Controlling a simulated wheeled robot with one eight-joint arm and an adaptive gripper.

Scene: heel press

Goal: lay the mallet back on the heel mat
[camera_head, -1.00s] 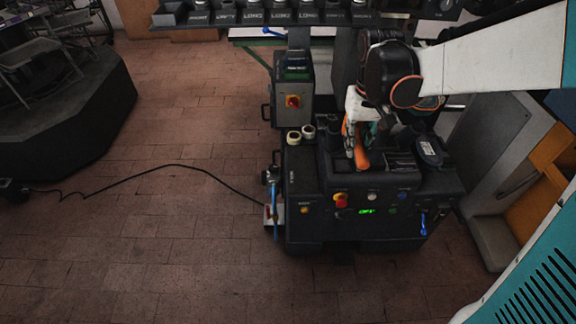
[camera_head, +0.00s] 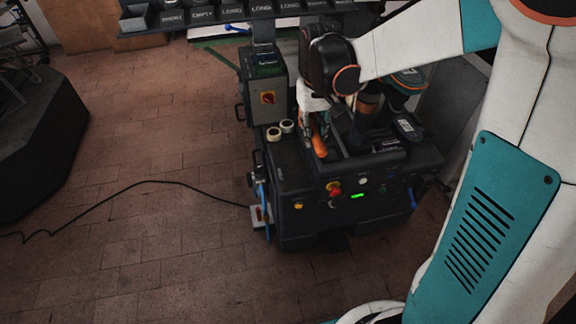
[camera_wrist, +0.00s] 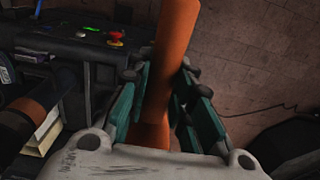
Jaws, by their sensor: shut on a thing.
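My gripper (camera_head: 318,122) is over the top of the dark press, on its left half, pointing down. It is shut on the mallet (camera_head: 320,145), of which an orange part shows below the fingers in the head view. In the wrist view the orange mallet (camera_wrist: 173,50) runs lengthwise between the teal finger pads of my gripper (camera_wrist: 158,95). The mallet's head cannot be made out. The dark top left of the gripper (camera_head: 285,163) looks bare; I cannot tell the heel mat's outline on it. Whether the mallet touches the top cannot be told.
Two pale rolls (camera_head: 273,134) stand at the top's back left, by a grey switch box (camera_head: 268,98). A brown cylinder (camera_head: 368,100) stands right of my gripper. The front panel has a red button (camera_head: 333,187) and a green display (camera_head: 357,195). A labelled rack (camera_head: 230,12) hangs behind.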

